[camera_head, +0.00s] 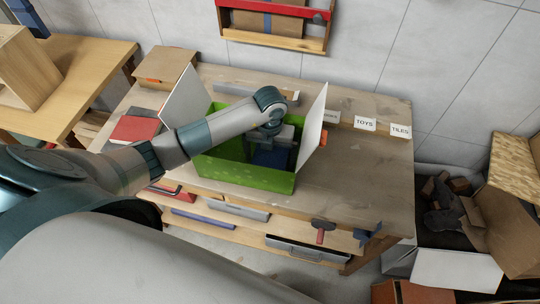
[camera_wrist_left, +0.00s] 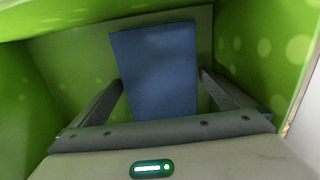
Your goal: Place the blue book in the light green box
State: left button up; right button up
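The light green box (camera_head: 240,175) stands on the wooden workbench with its pale flaps raised at both sides. My left gripper (camera_head: 275,140) reaches down into it from above. The blue book (camera_head: 272,158) is inside the box below the gripper. In the left wrist view the blue book (camera_wrist_left: 158,70) shows between the two spread fingers of the left gripper (camera_wrist_left: 161,80), against the green inside. The fingers look open, with a slight gap at the right finger; contact at the left finger is unclear. The gripper hides the book's near end. My right gripper is not in view.
A red book (camera_head: 135,129) lies on the bench left of the box. A cardboard box (camera_head: 165,65) stands behind it. Labels including TOYS (camera_head: 365,124) and TILES (camera_head: 400,131) sit along the back edge. The bench right of the box is clear.

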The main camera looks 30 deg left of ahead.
aim_at(270, 158)
pick_arm(q)
jog(key=shift+r, duration=0.15)
notch_tip(270, 158, up, 12)
jog(key=p, duration=0.8)
jog(key=shift+w+r, duration=0.1)
dwell(0.5)
